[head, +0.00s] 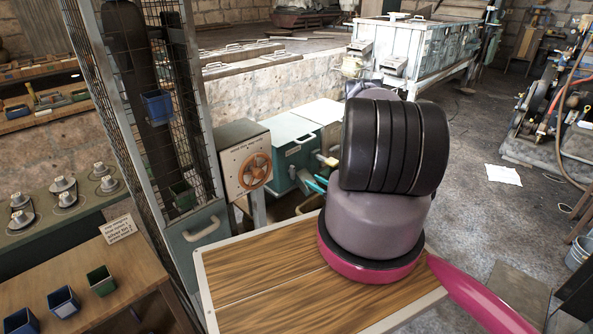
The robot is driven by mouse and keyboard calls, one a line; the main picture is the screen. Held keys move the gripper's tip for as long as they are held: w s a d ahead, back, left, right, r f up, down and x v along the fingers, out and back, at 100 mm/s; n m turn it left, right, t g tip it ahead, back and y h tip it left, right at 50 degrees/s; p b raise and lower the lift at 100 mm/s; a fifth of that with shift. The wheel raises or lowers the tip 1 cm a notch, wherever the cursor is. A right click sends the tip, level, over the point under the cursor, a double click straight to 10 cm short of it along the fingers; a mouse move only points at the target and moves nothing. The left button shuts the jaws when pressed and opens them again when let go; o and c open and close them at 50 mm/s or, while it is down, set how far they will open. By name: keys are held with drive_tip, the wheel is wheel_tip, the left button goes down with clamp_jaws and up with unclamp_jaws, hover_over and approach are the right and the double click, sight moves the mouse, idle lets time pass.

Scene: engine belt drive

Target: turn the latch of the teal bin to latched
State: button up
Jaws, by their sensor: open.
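The teal bin (290,136) stands behind the wooden worktop, right of a panel with an orange handwheel. My gripper (316,184) shows only as bright blue fingertips low in front of the bin's right side. It is open, with nothing visible between the fingers. My own dark and purple arm links hide the rest of it. I cannot tell whether the fingertips touch the bin.
The handwheel panel (246,160) and a wire-mesh guard (135,120) stand left of the bin. The wooden worktop (250,275) lies in front, mostly bare. A white-topped box (320,112) adjoins the bin. Small blue and green bins sit at lower left.

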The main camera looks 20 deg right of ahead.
sight(294, 169)
drive_tip(key=x, duration=1)
drive_tip(key=shift+w+a, duration=0.1)
drive_tip(key=shift+w, duration=0.2)
clamp_jaws()
